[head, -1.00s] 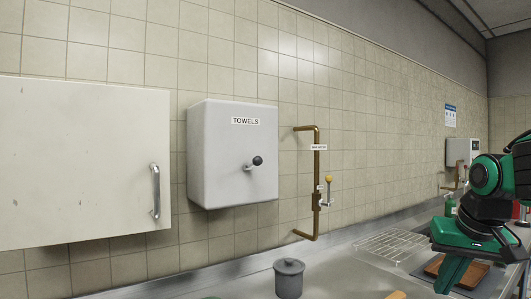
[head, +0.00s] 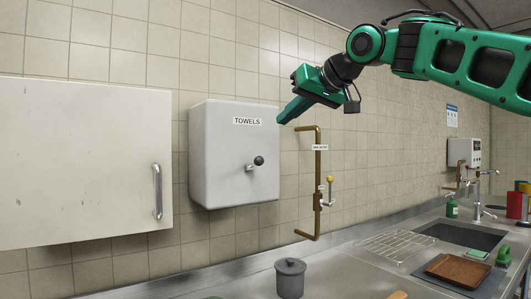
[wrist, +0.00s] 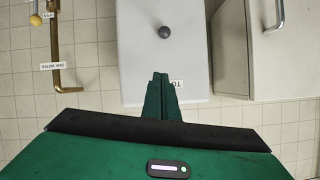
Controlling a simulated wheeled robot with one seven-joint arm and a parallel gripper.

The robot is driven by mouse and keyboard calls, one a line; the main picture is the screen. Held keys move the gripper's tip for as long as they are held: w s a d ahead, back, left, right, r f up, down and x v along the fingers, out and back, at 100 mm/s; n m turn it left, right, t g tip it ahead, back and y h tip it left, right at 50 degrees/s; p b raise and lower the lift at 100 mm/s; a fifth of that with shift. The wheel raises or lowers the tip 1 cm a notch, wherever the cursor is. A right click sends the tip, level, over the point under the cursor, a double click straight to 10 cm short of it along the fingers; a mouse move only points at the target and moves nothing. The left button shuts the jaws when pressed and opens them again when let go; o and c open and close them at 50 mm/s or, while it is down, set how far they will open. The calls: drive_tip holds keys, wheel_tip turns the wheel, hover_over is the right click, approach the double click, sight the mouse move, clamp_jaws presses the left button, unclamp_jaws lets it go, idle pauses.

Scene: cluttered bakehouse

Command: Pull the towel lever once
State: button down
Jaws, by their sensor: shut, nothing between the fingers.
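The towel dispenser (head: 218,160) is a pale grey box on the tiled wall, labelled TOWELS. Its lever (head: 258,161) has a dark ball knob on a short metal arm at the front of the box. In the wrist view the knob (wrist: 165,32) shows beyond my fingertips against the box (wrist: 140,60). My green gripper (head: 281,120) is shut and empty, up by the dispenser's upper right edge in the head view. It is apart from the knob; whether it touches the box cannot be told.
A brass pipe (head: 317,180) with a yellow-knobbed valve (head: 329,181) stands just right of the dispenser. A white cabinet (head: 85,165) with a metal handle (head: 157,192) is at the left. Below are a grey canister (head: 290,279), a wire rack (head: 395,244) and a brown tray (head: 457,271).

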drive_tip(key=shift+w, duration=0.1)
hover_over(255, 163)
drive_tip(key=d, duration=0.3)
wheel_tip(255, 163, down, 4)
drive_tip(key=f, duration=0.4)
drive_tip(key=shift+s, duration=0.3)
drive_tip(key=shift+s+a+f, duration=0.1)
drive_tip(key=shift+s+a, duration=0.05)
